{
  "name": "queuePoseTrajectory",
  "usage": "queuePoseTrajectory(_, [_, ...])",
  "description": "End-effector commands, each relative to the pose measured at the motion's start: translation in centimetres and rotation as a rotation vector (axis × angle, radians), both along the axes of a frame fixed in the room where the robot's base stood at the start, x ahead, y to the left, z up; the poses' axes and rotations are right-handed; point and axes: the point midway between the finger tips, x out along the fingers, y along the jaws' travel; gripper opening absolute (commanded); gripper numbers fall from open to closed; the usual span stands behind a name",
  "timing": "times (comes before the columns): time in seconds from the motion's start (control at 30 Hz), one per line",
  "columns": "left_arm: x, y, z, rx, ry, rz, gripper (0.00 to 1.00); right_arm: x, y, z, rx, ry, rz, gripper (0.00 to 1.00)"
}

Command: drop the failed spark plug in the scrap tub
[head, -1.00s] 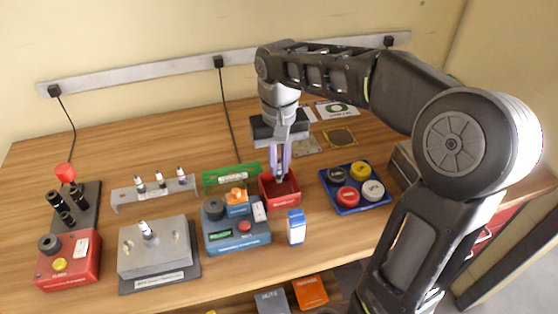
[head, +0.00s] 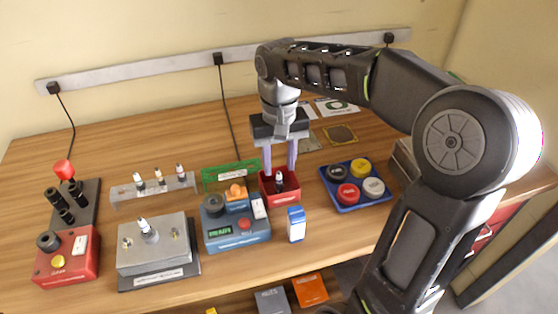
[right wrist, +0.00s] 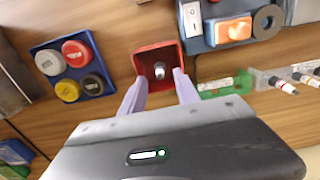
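The scrap tub is a small open red box (head: 281,199) right of the blue tester on the bench. A spark plug (head: 279,182) with a dark lower body and light tip stands roughly upright inside it. The tub (right wrist: 140,62) and the plug (right wrist: 159,70) also show in the right wrist view. My right gripper (head: 280,172) is open just above the tub, its two lilac fingers apart on either side of the plug and apparently not touching it. My left gripper is in neither view.
A blue tray of round lidded pots (head: 349,208) stands right of the tub. A blue tester (head: 238,245) and small blue-white box (head: 296,226) stand in front. A rack of plugs (head: 153,193), a grey block with one plug (head: 155,258) and a red control box (head: 67,266) fill the left.

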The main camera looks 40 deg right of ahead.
Motion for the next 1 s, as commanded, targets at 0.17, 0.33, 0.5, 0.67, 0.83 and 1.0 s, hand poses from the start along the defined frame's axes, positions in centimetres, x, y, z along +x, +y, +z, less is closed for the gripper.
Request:
queuePoseTrajectory(0.17, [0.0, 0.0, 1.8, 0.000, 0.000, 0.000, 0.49, 0.0, 0.0, 2.1, 0.000, -0.001, 0.000, 0.38])
queuePoseTrajectory(0.33, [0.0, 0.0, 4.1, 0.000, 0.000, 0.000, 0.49, 0.0, 0.0, 4.8, 0.000, -0.001, 0.000, 0.38])
queuePoseTrajectory(0.5, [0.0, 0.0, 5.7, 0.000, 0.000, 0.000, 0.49, 0.0, 0.0, 6.8, 0.000, -0.001, 0.000, 0.38])
queuePoseTrajectory(0.67, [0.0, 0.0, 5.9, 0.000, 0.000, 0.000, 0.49, 0.0, 0.0, 7.0, 0.000, 0.000, 0.000, 0.38])
queuePoseTrajectory(0.83, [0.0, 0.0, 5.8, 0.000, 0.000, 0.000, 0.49, 0.0, 0.0, 6.9, 0.000, 0.000, 0.000, 0.38])
queuePoseTrajectory(1.0, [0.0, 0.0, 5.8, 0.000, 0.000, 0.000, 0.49, 0.0, 0.0, 6.9, 0.000, 0.000, 0.000, 0.38])
